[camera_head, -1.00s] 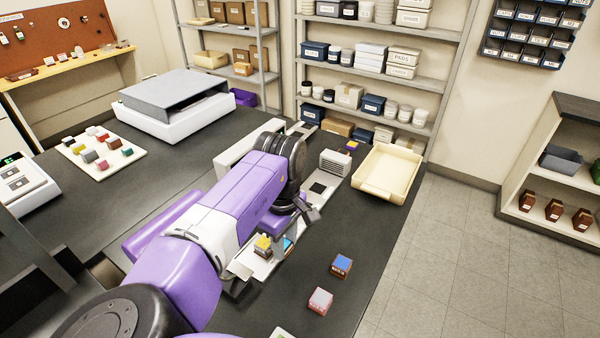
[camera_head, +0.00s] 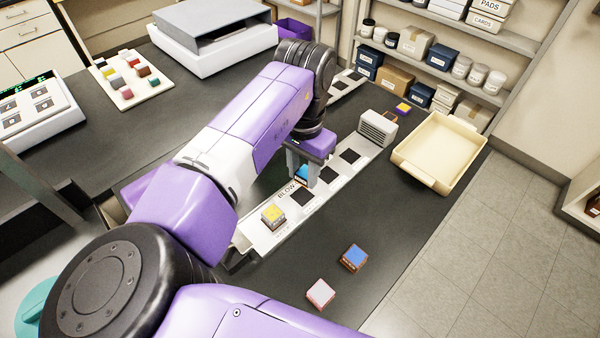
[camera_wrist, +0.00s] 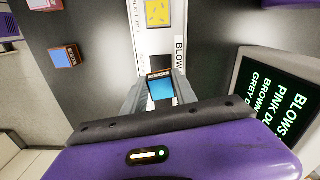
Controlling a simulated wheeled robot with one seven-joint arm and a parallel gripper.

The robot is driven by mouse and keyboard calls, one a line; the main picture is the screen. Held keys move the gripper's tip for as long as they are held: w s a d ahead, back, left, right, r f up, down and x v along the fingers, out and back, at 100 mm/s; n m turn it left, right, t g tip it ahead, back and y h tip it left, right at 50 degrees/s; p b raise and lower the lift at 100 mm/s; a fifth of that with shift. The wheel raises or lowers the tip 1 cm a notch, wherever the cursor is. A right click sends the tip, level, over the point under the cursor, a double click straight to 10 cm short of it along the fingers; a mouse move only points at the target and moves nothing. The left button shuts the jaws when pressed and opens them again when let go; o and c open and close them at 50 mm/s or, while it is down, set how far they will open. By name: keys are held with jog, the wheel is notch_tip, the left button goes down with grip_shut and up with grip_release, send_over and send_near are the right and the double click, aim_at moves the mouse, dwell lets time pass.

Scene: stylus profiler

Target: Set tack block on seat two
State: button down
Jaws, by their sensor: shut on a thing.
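My gripper (camera_head: 303,178) is shut on a small block with a light blue top (camera_head: 301,175). The held block also shows between the fingers in the wrist view (camera_wrist: 161,90), with a small label strip on its edge. It is over the white strip (camera_head: 262,238), which has a row of black square seats (camera_head: 328,175); any gap beneath it is hard to judge. A yellow-topped block (camera_head: 272,216) sits on the strip's near end. In the wrist view, a bare black square (camera_wrist: 159,63) lies between the yellow-topped block (camera_wrist: 157,12) and the held one.
A blue-topped block (camera_head: 353,257) and a pink block (camera_head: 320,293) stand on the dark bench right of the strip. A grey vented box (camera_head: 377,128) and a cream tray (camera_head: 440,150) are farther back. A lettered screen (camera_wrist: 285,100) stands close by in the wrist view.

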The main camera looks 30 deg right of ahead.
aim_at(300, 198)
jog(key=shift+a+r+m, duration=0.15)
jog(key=shift+a+m, duration=0.35)
jog(key=shift+m, duration=0.4)
jog(key=shift+f+b, duration=0.85)
jog(key=shift+f, duration=1.65)
jog(key=shift+f, duration=0.6)
jog(key=c, duration=0.9)
grip_release()
jog(key=shift+r, duration=0.1)
jog(key=shift+c, duration=0.5)
